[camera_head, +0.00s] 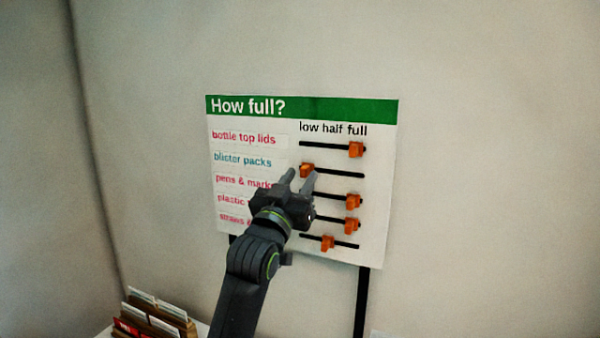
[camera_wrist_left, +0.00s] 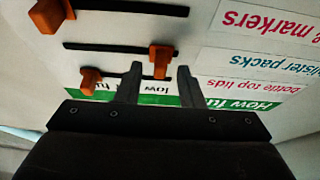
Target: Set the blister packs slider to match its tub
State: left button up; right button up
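The blister packs slider is an orange knob (camera_head: 307,170) at the low end of its black slot on the "How full?" board (camera_head: 290,106). My left gripper (camera_head: 301,173) is open just in front of this knob. In the left wrist view, which shows the board upside down, the knob (camera_wrist_left: 161,60) appears between the two fingertips (camera_wrist_left: 160,70), with a gap on either side. I cannot tell whether the fingertips reach around it. The blister packs tub is not in view. My right gripper is not in view.
The bottle top lids knob (camera_head: 356,149) is near full, one row above. The pens & markers knob (camera_head: 354,201) is near full, below. Further knobs (camera_head: 351,226) sit lower. A wooden card holder (camera_head: 150,318) stands at bottom left. The wall around the board is bare.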

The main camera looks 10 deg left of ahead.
pick_arm(q)
jog(key=shift+w+r, duration=0.15)
jog(key=shift+w, duration=0.2)
grip_shut()
jog(key=shift+d, duration=0.1)
